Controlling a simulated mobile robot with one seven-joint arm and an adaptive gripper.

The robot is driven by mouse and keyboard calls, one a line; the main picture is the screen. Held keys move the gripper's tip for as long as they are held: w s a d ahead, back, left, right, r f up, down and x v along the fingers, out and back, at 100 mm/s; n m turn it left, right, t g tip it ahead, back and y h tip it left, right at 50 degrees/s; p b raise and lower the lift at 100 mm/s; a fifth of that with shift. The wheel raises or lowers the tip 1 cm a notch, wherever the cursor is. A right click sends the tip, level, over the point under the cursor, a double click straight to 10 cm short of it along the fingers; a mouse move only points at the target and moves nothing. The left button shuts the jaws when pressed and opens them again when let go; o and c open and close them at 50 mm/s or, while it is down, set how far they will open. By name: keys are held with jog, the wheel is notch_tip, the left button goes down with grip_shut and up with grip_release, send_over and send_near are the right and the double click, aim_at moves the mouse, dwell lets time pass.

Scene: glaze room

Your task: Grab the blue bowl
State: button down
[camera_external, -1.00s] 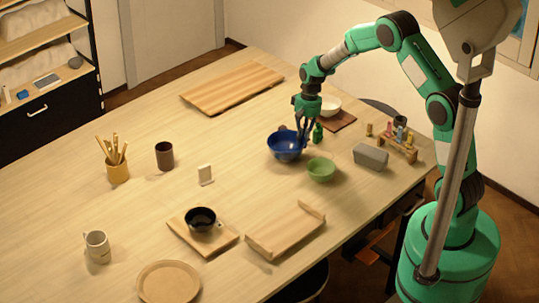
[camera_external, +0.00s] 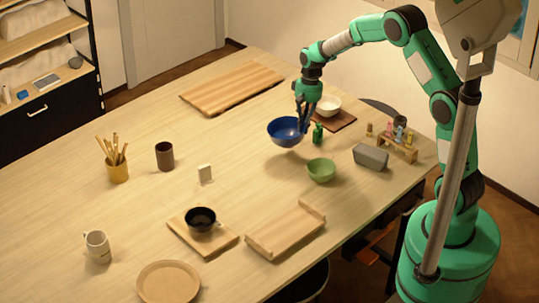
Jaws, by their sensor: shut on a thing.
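The blue bowl (camera_external: 284,133) is in the air a little above the table, between the long wooden board and the green bowl. My gripper (camera_external: 303,124) comes down from above at the bowl's right side and is shut on its rim. The bowl looks about level. A shadow shows on the table below it. Its inside is partly seen; the exact contact of the fingers on the rim is too small to make out.
A green bowl (camera_external: 321,170) stands close below right. A small green bottle (camera_external: 317,133) is just right of the bowl. A white bowl (camera_external: 328,105) sits on a brown board behind. A grey block (camera_external: 370,157) lies to the right.

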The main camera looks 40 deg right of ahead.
jog(key=shift+r, duration=1.6)
